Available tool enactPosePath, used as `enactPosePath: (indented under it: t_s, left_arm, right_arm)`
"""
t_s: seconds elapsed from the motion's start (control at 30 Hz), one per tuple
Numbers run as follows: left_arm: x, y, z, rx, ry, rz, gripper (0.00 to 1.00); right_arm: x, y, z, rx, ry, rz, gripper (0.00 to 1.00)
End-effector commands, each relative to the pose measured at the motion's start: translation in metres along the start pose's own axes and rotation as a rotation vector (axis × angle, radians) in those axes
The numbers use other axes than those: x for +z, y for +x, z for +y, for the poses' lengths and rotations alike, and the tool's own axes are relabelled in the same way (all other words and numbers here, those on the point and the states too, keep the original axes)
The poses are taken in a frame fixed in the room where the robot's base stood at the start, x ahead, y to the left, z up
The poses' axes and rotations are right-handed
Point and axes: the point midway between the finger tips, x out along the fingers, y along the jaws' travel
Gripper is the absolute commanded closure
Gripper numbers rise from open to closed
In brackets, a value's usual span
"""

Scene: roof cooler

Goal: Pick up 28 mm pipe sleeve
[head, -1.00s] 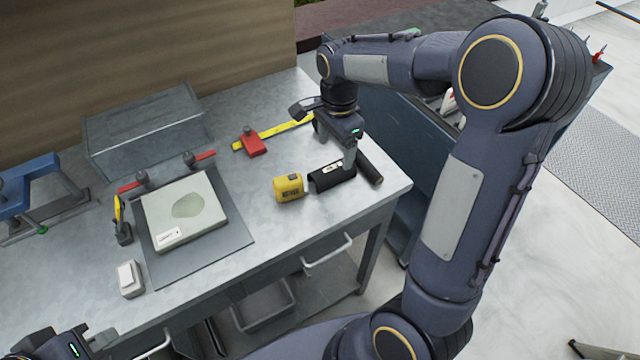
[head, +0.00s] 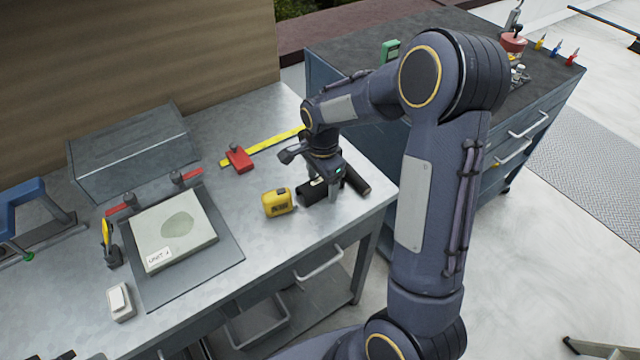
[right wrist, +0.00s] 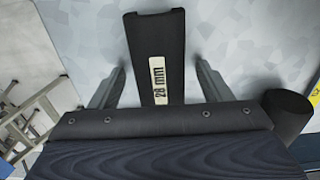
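The 28 mm pipe sleeve (head: 308,193) is a black half-round piece lying on the metal workbench, partly hidden by my right gripper in the head view. In the right wrist view the sleeve (right wrist: 157,50) shows its white "28 mm" label between the two fingers. My right gripper (right wrist: 160,82) is open, with a finger on each side of the sleeve and a visible gap at both sides. In the head view the right gripper (head: 334,196) is low over the sleeve. Only a dark sliver, perhaps of my left arm, shows at the bottom left edge.
A dark cylinder (head: 357,183) lies close beside the sleeve, right of the fingers in the wrist view (right wrist: 287,112). A yellow tape measure (head: 279,203) stands just left. A red-and-yellow clamp (head: 240,159) lies behind. The bench's front edge is near.

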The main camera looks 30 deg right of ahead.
Motion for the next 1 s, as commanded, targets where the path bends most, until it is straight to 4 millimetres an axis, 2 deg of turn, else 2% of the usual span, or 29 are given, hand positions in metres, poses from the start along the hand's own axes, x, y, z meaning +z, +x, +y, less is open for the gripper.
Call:
enactPosePath:
  t_s: [0.03, 0.33, 0.57, 0.73, 0.9, 1.0]
  left_arm:
    - [0.000, 0.000, 0.000, 0.000, 0.000, 0.000, 1.00]
    - [0.000, 0.000, 0.000, 0.000, 0.000, 0.000, 1.00]
    - [0.000, 0.000, 0.000, 0.000, 0.000, 0.000, 1.00]
    - [0.000, 0.000, 0.000, 0.000, 0.000, 0.000, 1.00]
    - [0.000, 0.000, 0.000, 0.000, 0.000, 0.000, 1.00]
    - [0.001, 0.002, -0.001, 0.000, 0.000, 0.000, 1.00]
  right_arm:
    - [0.000, 0.000, 0.000, 0.000, 0.000, 0.000, 0.36]
    - [0.000, 0.000, 0.000, 0.000, 0.000, 0.000, 0.74]
    - [0.000, -0.001, 0.000, 0.000, 0.000, 0.000, 0.74]
    - [0.000, -0.009, -0.001, -0.002, -0.001, 0.001, 0.74]
    - [0.000, -0.034, -0.001, -0.005, -0.001, 0.001, 0.74]
    - [-0.003, -0.053, 0.017, -0.008, 0.000, 0.000, 0.74]
